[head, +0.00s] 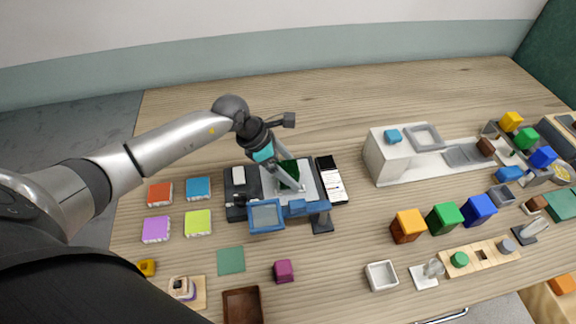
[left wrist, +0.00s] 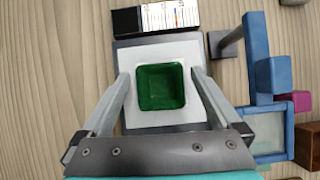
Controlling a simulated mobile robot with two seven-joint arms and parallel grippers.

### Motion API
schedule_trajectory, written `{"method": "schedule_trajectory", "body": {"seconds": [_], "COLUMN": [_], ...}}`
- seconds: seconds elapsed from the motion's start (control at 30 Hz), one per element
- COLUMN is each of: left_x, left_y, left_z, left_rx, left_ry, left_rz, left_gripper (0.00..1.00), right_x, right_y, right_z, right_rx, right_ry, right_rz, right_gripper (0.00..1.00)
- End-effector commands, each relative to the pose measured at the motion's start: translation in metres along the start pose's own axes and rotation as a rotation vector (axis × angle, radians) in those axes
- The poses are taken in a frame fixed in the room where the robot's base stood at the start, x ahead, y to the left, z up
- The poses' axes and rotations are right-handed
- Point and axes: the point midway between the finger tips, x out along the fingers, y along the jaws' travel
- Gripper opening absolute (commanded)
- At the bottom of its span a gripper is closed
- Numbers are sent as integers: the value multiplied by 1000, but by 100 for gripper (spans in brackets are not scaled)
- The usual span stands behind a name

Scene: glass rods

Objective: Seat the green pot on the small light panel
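The green pot (head: 290,168) is a dark green, square, open-topped cup. It stands over the white square light panel (head: 306,184), near the panel's middle. In the left wrist view the pot (left wrist: 160,87) looks upright and white panel (left wrist: 150,54) shows around it. Whether its base touches the panel is hidden. My left gripper (head: 289,180) is low over the panel, its fingers on either side of the pot. In the left wrist view the gripper (left wrist: 161,76) is open, with a narrow gap between each finger and the pot. My right gripper is not in view.
A blue-framed pane (head: 266,216) on a dark stand (head: 322,220) is close in front of the panel. A black-and-white chart card (head: 329,180) is right beside it, and a dark device (head: 237,199) left. Coloured tiles lie further left. The table behind is clear.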

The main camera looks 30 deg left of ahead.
Motion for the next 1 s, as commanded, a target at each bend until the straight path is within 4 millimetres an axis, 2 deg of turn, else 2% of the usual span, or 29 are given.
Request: {"method": "schedule_trajectory", "body": {"seconds": [0.23,0.37,0.47,1.0], "left_x": [0,-7,-20,-124], "left_y": [0,0,1,1], "left_z": [-1,-1,-1,-2], "left_rx": [0,0,2,1], "left_ry": [2,1,2,5], "left_rz": [-1,0,2,3], "left_gripper": [100,100,100,100], "right_x": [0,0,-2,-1], "right_y": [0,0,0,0], "right_z": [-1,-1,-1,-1], "right_rx": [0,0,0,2], "right_ry": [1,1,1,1], "right_rz": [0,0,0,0], "right_gripper": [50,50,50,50]}}
